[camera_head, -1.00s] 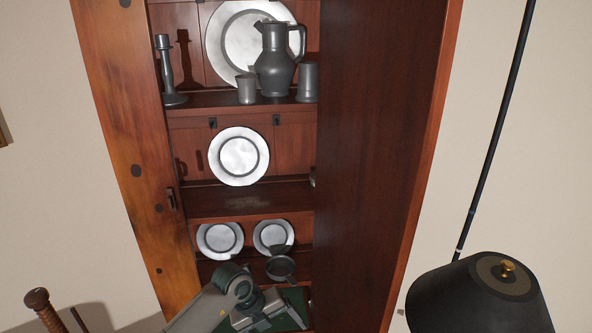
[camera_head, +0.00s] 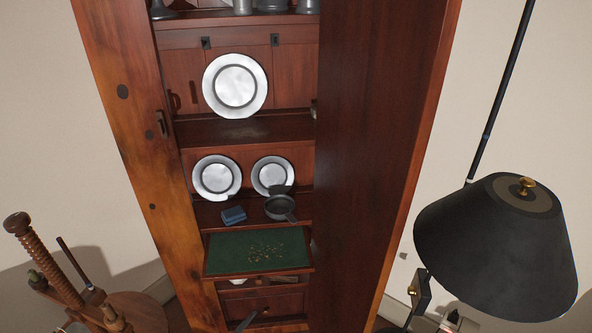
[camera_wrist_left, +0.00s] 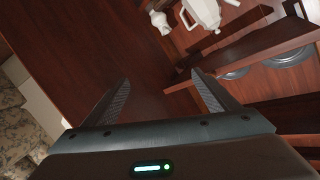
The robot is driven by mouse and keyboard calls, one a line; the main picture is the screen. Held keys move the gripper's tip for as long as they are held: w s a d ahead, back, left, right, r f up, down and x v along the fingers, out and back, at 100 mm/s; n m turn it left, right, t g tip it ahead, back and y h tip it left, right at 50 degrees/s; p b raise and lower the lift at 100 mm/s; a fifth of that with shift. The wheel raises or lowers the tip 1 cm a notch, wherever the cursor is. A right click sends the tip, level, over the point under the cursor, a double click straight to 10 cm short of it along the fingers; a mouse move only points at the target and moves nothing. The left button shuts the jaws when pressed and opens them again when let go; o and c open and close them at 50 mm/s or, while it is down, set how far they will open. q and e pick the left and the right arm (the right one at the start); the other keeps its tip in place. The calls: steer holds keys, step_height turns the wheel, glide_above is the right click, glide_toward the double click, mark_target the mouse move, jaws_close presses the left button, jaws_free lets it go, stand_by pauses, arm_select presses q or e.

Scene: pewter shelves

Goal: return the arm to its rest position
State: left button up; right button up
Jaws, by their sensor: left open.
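My left gripper (camera_wrist_left: 161,77) is open in the left wrist view, with nothing between its two fingers. Reddish-brown wood lies beyond them. In the head view, the left arm no longer shows clearly; a thin grey piece at the bottom edge is too small to identify. My right gripper is in neither view.
A green-lined board (camera_head: 230,255) juts out below. A black lamp (camera_head: 495,250) stands right. The wrist view shows a white teapot (camera_wrist_left: 203,13).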

arm_select(q)
steer(key=s+a+f+n+g+y+b, duration=0.1)
steer(key=s+a+f+n+y, duration=0.1)
steer(key=s+a+f, duration=0.3)
steer(key=s+f+n+g+y+b, duration=0.1)
steer(key=s+f+n, duration=0.15)
steer(key=f, duration=0.45)
steer(key=s+a+f+n+g+y, duration=0.1)
steer(key=s+a+f+g+y, duration=0.15)
steer(key=s+f, duration=0.3)
steer(key=s+a+f+n+g+b, duration=0.2)
steer(key=s+f+g, duration=0.2)
steer(key=s+f, duration=0.7)
steer(key=s, duration=0.4)
steer(key=shift+a+n, duration=0.35)
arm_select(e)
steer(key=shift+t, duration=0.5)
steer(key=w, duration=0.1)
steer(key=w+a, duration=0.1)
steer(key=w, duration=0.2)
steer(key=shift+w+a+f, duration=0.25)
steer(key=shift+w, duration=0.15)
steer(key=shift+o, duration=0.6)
